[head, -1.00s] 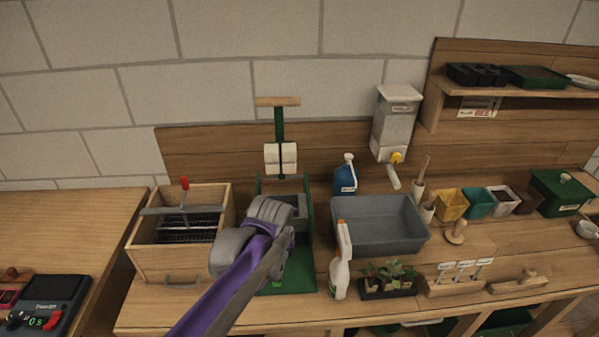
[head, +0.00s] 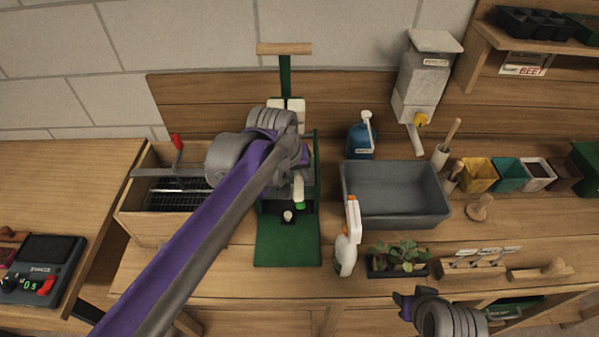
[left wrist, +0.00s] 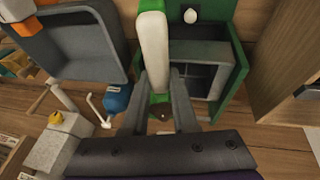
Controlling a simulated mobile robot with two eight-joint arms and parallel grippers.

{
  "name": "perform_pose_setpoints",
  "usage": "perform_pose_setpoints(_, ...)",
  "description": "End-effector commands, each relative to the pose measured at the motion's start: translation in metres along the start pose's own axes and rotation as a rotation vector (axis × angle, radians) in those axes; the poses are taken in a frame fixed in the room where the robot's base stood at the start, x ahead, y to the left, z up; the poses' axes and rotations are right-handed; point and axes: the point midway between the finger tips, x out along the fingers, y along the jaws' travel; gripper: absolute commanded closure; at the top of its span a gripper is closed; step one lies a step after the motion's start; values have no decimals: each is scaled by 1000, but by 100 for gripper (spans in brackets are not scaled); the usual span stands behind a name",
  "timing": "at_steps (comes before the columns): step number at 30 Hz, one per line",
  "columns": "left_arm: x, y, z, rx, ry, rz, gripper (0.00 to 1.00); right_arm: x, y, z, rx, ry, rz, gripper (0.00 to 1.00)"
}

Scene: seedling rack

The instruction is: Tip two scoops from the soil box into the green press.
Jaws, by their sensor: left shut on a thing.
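The green press (head: 287,248) has a green base, an upright and a wooden T-handle (head: 284,48); its grey chamber (left wrist: 207,75) shows in the left wrist view. My left gripper (head: 300,168) is over the press and partly hides it. It is shut on a white-and-green handle (left wrist: 153,50), apparently the scoop's, which also shows in the head view (head: 298,188). A small dark brown patch is between the fingers; I cannot tell whether it is soil. My right gripper (head: 408,304) is at the bottom edge, its jaws unclear. No box of soil is clearly recognisable.
A wooden box with a dark grid (head: 150,222) stands left of the press. A grey tub (head: 400,215), apparently empty, and a blue bottle (head: 361,140) stand right. A spray bottle (head: 346,250) and seedling tray (head: 397,268) are close in front.

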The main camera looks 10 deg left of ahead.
Motion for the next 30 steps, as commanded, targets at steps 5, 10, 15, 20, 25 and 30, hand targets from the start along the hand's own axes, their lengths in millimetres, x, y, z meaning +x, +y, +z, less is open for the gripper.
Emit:
perform_pose_setpoints(5,-5,-3,-4,-88,-37,159,100,1,0,0,0,0,0,55)
perform_pose_setpoints(10,-8,-4,-7,-169,-76,322,100,6,0,6,0,-5,0,55)
perform_pose_setpoints(15,-10,-8,-10,-276,-116,499,100,14,0,16,0,-14,0,55)
perform_pose_setpoints(20,-11,-12,-13,-398,-149,674,100,26,0,28,0,-24,0,55)
perform_pose_setpoints(25,-14,-15,-16,-505,-181,831,100,39,0,40,0,-32,0,55)
perform_pose_setpoints(30,-17,-16,-19,-564,-198,919,100,45,0,45,0,-36,0,55)
